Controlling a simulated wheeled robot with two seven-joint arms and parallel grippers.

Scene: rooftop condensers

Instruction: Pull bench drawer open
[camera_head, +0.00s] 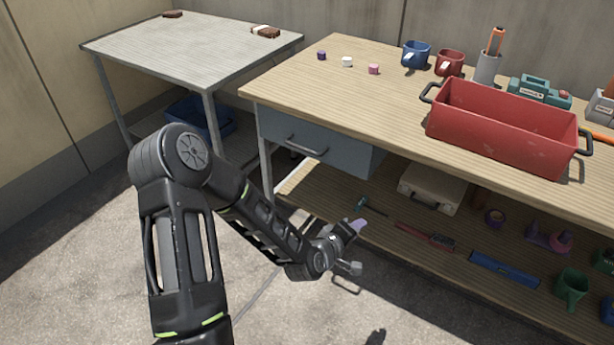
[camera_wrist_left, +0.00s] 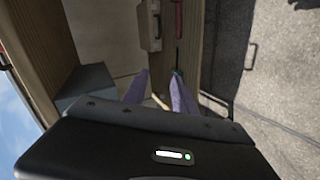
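The bench drawer (camera_head: 350,155) is a blue-grey box under the left end of the wooden bench top (camera_head: 330,95). It looks shut, with a dark bar handle (camera_head: 306,146) across its front. My left gripper (camera_head: 352,248) is low in front of the bench, below and to the right of the handle and apart from it. Its purple-tipped fingers are spread, with nothing held between them. In the left wrist view, the fingers (camera_wrist_left: 160,93) stand apart, and a blue-grey surface, apparently the drawer (camera_wrist_left: 85,84), lies to their left. My right gripper is out of view.
A red bin (camera_head: 500,128), mugs and small blocks stand on the bench top. The lower shelf holds a pale case (camera_head: 432,188), a blue level (camera_head: 503,268) and other tools. A grey table (camera_head: 190,48) stands at left. The floor before the drawer is clear except for my arm.

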